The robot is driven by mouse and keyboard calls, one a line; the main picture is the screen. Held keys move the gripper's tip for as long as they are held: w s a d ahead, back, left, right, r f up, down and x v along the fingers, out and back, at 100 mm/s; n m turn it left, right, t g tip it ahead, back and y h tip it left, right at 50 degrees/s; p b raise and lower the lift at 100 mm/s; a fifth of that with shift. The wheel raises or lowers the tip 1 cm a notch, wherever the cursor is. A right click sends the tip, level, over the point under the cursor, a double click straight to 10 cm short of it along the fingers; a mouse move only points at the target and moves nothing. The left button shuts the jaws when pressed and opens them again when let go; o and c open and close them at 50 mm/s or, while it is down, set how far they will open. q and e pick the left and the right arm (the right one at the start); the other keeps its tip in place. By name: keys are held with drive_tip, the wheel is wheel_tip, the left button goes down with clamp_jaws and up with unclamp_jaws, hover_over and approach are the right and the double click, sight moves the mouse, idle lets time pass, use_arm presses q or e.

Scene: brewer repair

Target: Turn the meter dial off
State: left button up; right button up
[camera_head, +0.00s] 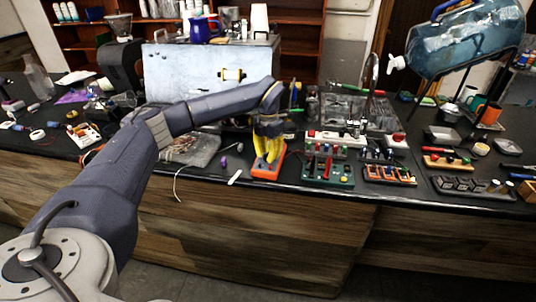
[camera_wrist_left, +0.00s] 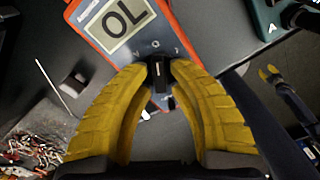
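The orange-and-grey meter (camera_head: 264,172) lies on the black bench near its front edge. In the left wrist view the meter (camera_wrist_left: 88,14) shows "OL" on its display. Its black dial (camera_wrist_left: 158,75) has a pale mark and sits below the display. My left gripper (camera_head: 268,156) points down over the meter. Its yellow fingers (camera_wrist_left: 160,66) curve in from both sides, and their tips close on the dial with it between them. The fingers hide part of the meter's lower face.
Racks of coloured connectors (camera_head: 328,172) stand just right of the meter. A bag of wires (camera_head: 190,148) and a white strip (camera_head: 235,177) lie to its left. The metal brewer box (camera_head: 180,75) stands behind. A blue water jug (camera_head: 465,40) is at the back right.

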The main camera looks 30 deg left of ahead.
use_arm(q)
clamp_jaws()
drive_tip(key=shift+n, duration=0.3)
drive_tip(key=n, duration=0.3)
drive_tip(key=shift+n, duration=0.3)
drive_tip(key=n, duration=0.4)
drive_tip(key=shift+d, duration=0.15)
drive_tip(key=n, duration=0.5)
drive_tip(key=shift+w, duration=0.1)
drive_tip(key=n, duration=0.4)
drive_tip(key=shift+d+n, duration=0.1)
drive_tip(key=shift+n, duration=0.2)
drive_tip(key=shift+w, duration=0.1)
drive_tip(key=shift+o, duration=2.1)
unclamp_jaws()
